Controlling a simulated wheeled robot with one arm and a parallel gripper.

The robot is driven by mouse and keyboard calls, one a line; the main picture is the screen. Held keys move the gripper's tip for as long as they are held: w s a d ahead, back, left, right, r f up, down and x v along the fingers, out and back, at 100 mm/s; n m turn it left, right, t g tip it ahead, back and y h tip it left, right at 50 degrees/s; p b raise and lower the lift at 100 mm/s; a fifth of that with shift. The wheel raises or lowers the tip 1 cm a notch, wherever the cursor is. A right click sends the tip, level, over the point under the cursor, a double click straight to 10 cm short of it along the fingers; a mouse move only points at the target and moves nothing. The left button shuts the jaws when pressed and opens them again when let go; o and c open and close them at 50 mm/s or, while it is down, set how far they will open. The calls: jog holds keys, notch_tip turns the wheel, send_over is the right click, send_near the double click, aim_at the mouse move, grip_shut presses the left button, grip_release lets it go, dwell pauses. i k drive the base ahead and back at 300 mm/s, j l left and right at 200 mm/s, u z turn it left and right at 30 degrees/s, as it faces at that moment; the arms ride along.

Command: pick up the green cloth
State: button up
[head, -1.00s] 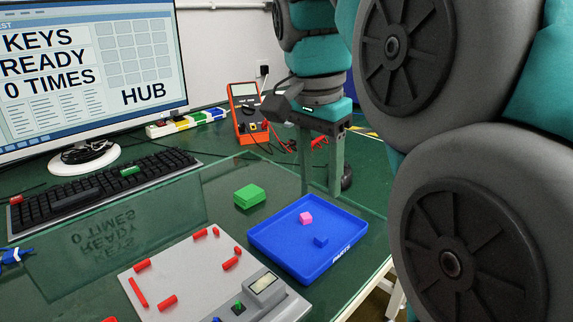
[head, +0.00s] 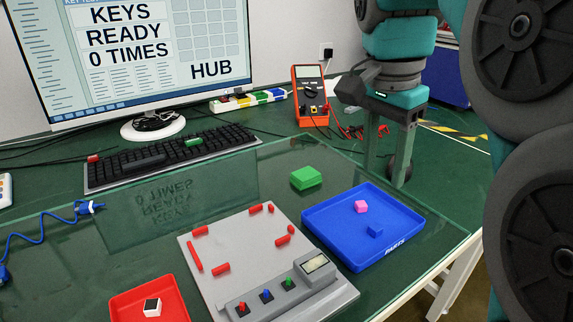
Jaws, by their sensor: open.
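The green cloth (head: 306,178) looks like a small folded green block. It lies on the glass mat behind the blue parts tray, apart from it. My gripper (head: 384,180) hangs pointing down to the right of the cloth, beyond the tray's back edge. Its two fingers are apart with nothing between them. The cloth is fully in view.
A grey test fixture (head: 205,262) with red pegs stands in front. A keyboard (head: 110,172), a monitor (head: 150,60) and an orange multimeter (head: 311,95) stand behind.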

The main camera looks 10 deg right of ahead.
aim_at(307, 177)
jog(key=l, duration=0.4)
jog(key=k+l+u, duration=0.1)
jog(key=l, duration=0.3)
jog(key=k+l, duration=0.1)
jog(key=l, duration=0.3)
